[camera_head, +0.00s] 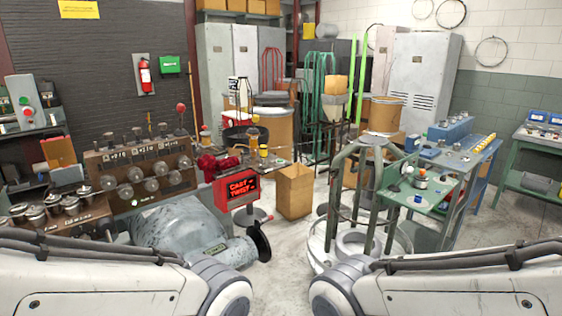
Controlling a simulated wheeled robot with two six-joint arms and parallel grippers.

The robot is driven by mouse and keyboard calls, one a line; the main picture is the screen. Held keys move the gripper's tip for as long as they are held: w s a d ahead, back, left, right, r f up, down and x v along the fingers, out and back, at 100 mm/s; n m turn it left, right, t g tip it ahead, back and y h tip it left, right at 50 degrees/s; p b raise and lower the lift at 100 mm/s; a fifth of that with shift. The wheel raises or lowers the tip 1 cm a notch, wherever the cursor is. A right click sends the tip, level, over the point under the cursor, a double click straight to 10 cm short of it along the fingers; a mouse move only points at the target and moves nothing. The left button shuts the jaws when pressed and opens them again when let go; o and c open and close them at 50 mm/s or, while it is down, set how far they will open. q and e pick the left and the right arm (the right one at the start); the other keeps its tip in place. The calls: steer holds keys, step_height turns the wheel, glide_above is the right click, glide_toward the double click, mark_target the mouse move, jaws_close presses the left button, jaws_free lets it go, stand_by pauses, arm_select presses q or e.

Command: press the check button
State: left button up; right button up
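No button carries a label I can read as "check". A small blue button (418,199) sits on the front of the green bench (436,190) at right. At far left, a grey box (26,112) carries a red and a green button. A black screen in a red frame (240,189) shows "CAST" and "TWIST" in red. My two arms cross the bottom corners. Both grippers are out of view.
A cardboard box (295,192) stands on the floor between the machine and a green tubular stand (345,205). A large grey motor housing (180,228) is at front left. A blue bench (468,160) stands behind the green one. Floor is open at right.

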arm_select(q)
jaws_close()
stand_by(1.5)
